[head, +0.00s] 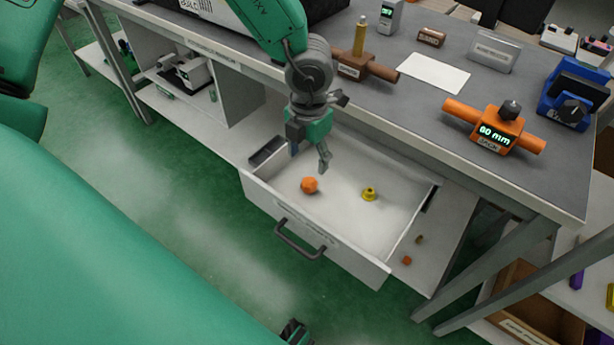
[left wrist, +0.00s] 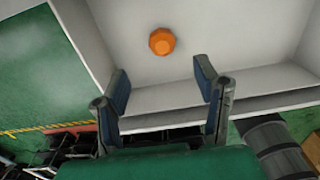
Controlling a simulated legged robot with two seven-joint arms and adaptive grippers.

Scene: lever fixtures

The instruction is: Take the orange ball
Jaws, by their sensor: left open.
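The orange ball (head: 309,185) is a small faceted ball lying on the floor of the open white drawer (head: 345,258). It also shows in the left wrist view (left wrist: 162,41), ahead of the fingertips. My left gripper (head: 309,162) is open and empty above the back part of the drawer, a little behind and above the ball. In the left wrist view its two fingers (left wrist: 162,83) stand wide apart with nothing between them. The ball is not touched by either finger. My right gripper does not show clearly enough to make out.
A yellow ring-like piece (head: 370,194) lies in the drawer to the right of the ball. The drawer has a dark front handle (head: 300,241). The grey tabletop (head: 400,112) overhangs behind, with an orange gauge (head: 495,130) on it. Small pieces lie on the lower shelf (head: 440,260).

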